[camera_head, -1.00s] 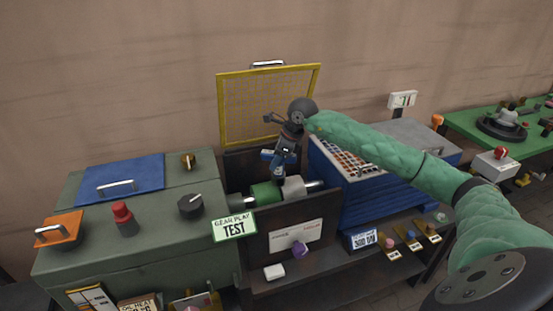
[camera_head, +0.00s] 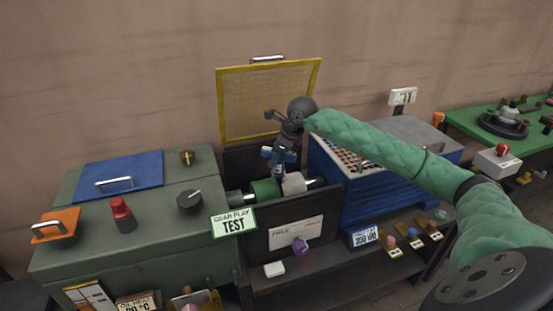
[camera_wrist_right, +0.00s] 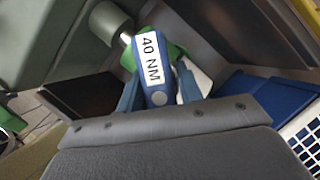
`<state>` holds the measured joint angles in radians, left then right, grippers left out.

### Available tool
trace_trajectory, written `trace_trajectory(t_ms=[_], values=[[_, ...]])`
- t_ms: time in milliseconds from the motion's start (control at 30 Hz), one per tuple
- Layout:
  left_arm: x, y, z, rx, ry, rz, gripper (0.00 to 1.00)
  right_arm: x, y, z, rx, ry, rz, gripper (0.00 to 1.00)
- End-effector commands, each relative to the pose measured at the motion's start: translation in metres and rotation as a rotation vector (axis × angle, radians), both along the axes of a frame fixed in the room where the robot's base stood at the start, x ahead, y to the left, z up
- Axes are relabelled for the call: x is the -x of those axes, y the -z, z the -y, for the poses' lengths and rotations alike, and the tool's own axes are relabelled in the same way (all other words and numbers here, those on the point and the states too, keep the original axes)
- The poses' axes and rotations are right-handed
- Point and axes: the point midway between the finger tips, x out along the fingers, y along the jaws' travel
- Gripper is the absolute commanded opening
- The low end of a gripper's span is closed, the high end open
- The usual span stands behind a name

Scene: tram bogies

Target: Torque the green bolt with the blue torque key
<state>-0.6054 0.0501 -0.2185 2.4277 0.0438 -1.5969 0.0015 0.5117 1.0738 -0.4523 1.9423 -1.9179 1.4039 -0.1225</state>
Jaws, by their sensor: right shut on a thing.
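My right gripper (camera_head: 279,154) is shut on the blue torque key (camera_wrist_right: 152,70), which carries a white "40 NM" label in the right wrist view. In the head view the gripper hangs over the open bay behind the "GEAR PLAY TEST" sign. A green cylindrical part (camera_head: 266,190), with a white section and metal shaft beside it, lies just below. Green also shows behind the key's head in the wrist view. I cannot make out a separate green bolt or tell whether the key touches the green part. My left gripper is not in view.
A yellow mesh guard (camera_head: 268,100) stands raised behind the bay. Tags hang along the front shelf. A green bench (camera_head: 480,125) is at far right.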

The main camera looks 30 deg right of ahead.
Motion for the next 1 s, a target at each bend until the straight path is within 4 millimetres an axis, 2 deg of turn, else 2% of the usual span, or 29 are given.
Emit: trace_trajectory(t_ms=[467,800,1000], values=[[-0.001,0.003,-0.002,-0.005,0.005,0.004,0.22,0.0,0.0,0.0,-0.002,0.049,0.001,0.0],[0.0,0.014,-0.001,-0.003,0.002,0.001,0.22,-0.001,0.0,0.001,-0.007,0.201,0.003,0.0],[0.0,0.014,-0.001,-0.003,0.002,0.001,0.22,-0.001,-0.001,0.002,-0.008,0.215,0.003,0.0]])
